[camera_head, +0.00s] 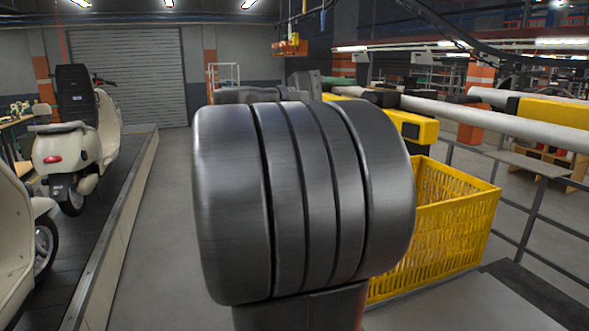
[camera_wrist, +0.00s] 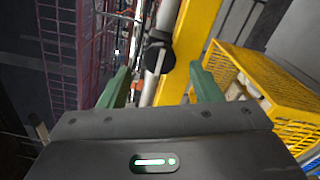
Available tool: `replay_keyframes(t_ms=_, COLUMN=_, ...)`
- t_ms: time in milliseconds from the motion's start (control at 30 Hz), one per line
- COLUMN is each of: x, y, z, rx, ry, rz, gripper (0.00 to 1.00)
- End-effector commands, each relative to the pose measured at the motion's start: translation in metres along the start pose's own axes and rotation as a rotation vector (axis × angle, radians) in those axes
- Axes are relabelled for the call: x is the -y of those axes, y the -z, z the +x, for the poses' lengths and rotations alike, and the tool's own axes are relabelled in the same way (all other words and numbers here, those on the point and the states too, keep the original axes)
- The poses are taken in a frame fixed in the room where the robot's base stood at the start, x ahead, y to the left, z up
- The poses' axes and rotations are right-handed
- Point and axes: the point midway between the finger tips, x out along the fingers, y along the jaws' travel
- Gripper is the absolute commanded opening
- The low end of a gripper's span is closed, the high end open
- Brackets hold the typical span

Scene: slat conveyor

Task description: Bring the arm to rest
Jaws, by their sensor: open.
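My gripper (camera_wrist: 160,82) shows in the wrist view with its two green fingers spread apart and nothing between them. Beyond the fingers, a pale tube and a yellow beam (camera_wrist: 197,35) run up through the picture; I cannot tell how far off they are. In the head view, the large dark ribbed part of my own arm fills the middle and hides what lies behind it. My gripper does not show in the head view.
A yellow crate (camera_head: 448,218) stands right of my arm and also shows in the wrist view (camera_wrist: 262,82). Cream scooters (camera_head: 75,150) stand on the slat conveyor (camera_head: 115,228) at left. Grey railing (camera_head: 530,213) runs at right. Clear floor (camera_head: 172,185) lies between conveyor and arm.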

Motion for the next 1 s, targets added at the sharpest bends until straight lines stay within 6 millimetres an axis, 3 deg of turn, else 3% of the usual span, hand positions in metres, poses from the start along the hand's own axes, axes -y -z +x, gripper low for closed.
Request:
replay_keyframes(t_ms=200, x=-0.001, y=-0.001, z=0.022, rx=0.002, ry=0.001, rz=-0.001, gripper=0.58)
replay_keyframes(t_ms=433, x=0.0, y=0.0, z=0.03, rx=0.0, ry=0.0, rz=0.0, gripper=0.58)
replay_keyframes(t_ms=767, x=0.0, y=0.0, z=0.028, rx=-0.001, ry=0.0, rz=0.0, gripper=0.58)
replay_keyframes(t_ms=1000, x=0.001, y=0.002, z=0.008, rx=-0.003, ry=-0.002, rz=0.0, gripper=0.58)
